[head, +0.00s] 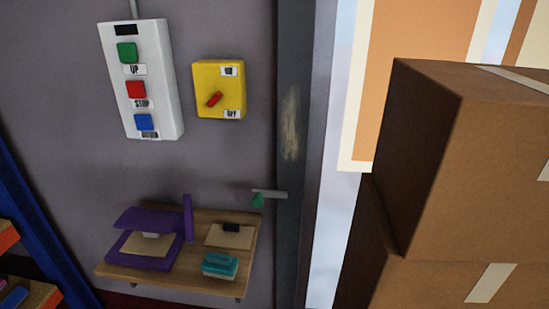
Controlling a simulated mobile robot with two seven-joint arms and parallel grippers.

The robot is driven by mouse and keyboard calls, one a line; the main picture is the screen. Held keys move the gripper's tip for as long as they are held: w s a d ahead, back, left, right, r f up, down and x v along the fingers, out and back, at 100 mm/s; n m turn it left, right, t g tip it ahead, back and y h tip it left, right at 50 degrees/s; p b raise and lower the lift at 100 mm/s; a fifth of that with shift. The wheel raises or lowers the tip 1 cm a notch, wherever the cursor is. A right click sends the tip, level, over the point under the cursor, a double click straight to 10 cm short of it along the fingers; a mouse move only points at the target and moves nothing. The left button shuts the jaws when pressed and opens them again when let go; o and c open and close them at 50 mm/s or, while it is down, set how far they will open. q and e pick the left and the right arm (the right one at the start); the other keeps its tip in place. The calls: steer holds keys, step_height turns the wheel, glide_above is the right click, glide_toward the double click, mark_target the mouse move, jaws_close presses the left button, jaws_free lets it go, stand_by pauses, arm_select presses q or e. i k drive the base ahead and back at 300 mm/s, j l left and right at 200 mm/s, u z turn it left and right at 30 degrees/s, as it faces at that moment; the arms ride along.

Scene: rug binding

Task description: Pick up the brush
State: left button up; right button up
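A small teal block-shaped item (220,265), which looks like the brush, lies at the front right of a wooden wall shelf (190,280) in the head view. It has a darker teal top and a paler layer below. Its underside is hidden. Neither of my grippers is in view.
On the shelf, a purple open item (140,252) sits left and a tan pad with a black piece (230,236) behind. A grey rod with a green end (258,200) juts near the dark post (292,200). Stacked cardboard boxes (480,180) fill the right. Control boxes hang above.

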mark_target(214, 264)
steer(key=j+z, duration=0.3)
steer(key=j, duration=0.2)
steer(key=j+z, duration=0.3)
steer(key=j, duration=0.2)
steer(key=k+j+z, duration=0.1)
steer(key=j+z, duration=0.2)
steer(key=j, duration=0.2)
steer(key=k+j+z, duration=0.1)
steer(key=j+z, duration=0.2)
steer(key=j, duration=0.2)
